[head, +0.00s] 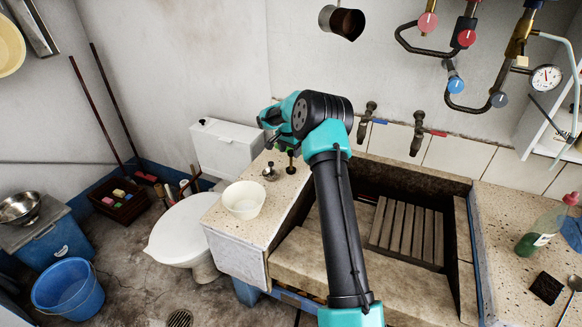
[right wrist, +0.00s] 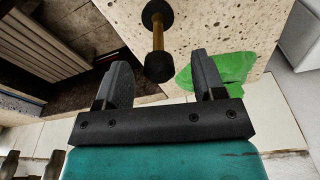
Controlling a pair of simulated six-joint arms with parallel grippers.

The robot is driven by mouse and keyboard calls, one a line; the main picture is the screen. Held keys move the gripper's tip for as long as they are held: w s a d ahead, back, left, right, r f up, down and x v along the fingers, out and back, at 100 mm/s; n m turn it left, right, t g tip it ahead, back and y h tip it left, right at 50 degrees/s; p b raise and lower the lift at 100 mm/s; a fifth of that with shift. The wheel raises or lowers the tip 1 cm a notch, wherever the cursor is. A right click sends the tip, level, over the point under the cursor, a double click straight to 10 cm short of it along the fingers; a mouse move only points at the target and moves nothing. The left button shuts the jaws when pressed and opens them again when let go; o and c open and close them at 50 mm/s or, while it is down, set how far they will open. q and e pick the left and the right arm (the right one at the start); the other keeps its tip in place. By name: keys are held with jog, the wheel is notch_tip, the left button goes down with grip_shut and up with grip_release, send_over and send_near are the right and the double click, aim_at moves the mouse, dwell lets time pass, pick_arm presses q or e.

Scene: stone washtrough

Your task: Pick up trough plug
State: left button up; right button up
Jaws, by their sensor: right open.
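A small upright piece with black ends and a brass stem, which looks like the trough plug (head: 291,161), stands on the speckled ledge left of the stone trough (head: 330,258). In the right wrist view the plug (right wrist: 158,40) is just beyond the gap between my right fingers, nearer the middle than either finger. My right gripper (right wrist: 162,78) is open, with nothing between its fingers. In the head view the right gripper (head: 283,143) is partly hidden by its own wrist, close above the plug. My left gripper is out of view.
A green item (right wrist: 225,72) lies near the plug. Taps (head: 417,133) jut from the wall right of my right arm. A slatted wooden rack (head: 405,232) sits in the trough.

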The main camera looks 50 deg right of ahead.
aim_at(291, 157)
jog(key=shift+d+f, duration=0.2)
jog(key=shift+f, duration=0.8)
jog(key=shift+d+f, duration=0.15)
jog(key=shift+f, duration=0.8)
jog(key=shift+c, duration=0.3)
jog(key=c, duration=1)
